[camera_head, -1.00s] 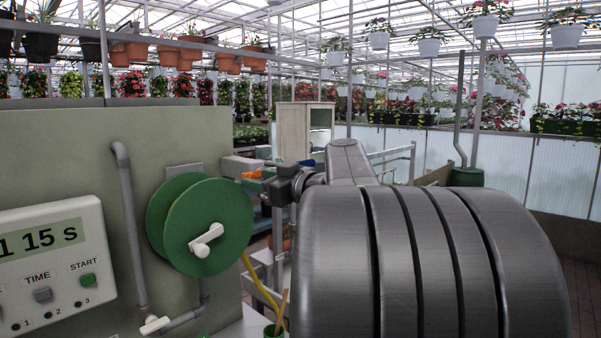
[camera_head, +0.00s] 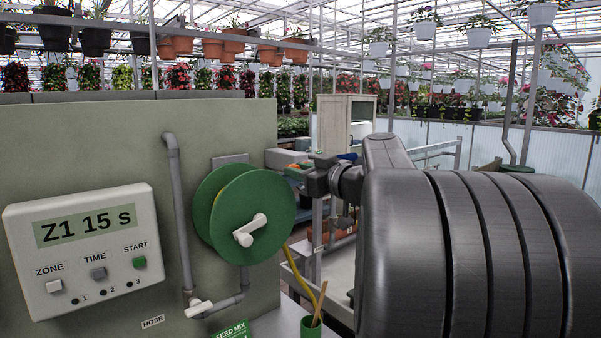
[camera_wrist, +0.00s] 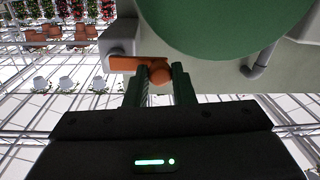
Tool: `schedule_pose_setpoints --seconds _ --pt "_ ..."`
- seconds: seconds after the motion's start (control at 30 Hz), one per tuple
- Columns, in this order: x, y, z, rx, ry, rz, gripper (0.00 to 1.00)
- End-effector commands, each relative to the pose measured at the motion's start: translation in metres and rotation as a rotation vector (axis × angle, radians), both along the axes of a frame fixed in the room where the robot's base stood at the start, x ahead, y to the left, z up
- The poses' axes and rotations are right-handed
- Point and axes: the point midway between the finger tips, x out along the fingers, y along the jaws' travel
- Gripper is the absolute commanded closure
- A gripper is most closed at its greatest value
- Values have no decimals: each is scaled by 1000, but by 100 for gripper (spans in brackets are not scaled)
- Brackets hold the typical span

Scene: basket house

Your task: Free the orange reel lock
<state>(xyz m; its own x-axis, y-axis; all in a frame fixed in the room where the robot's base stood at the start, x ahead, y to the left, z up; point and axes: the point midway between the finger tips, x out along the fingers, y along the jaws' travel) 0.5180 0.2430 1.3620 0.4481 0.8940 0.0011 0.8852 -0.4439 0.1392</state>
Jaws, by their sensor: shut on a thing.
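The orange reel lock (camera_wrist: 125,63) shows in the wrist view as a short lever with a round knob, beside a grey block on the panel. My gripper (camera_wrist: 160,76) has its two dark green fingers on either side of the knob and is shut on it. The green hose reel (camera_head: 245,215), with a white crank handle (camera_head: 250,230), is mounted on the grey-green panel (camera_head: 90,135). The reel's underside (camera_wrist: 220,20) fills the top of the wrist view. In the head view my arm reaches past the reel's right side, and the lock is mostly hidden.
A timer box (camera_head: 85,250) reading "Z1 15 s" is left of the reel. A grey pipe (camera_head: 177,220) with a white valve handle (camera_head: 198,309) runs between them. A yellow hose (camera_head: 300,270) hangs below the reel, near a green cup (camera_head: 311,327).

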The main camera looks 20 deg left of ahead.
Motion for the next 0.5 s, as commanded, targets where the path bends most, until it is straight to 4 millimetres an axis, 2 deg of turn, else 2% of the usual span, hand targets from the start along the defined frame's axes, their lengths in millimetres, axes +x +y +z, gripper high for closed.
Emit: schedule_pose_setpoints --seconds 0.27,0.5 --pt "0 0 4 63 103 1 100" --pt "3 -2 14 167 281 1 100"
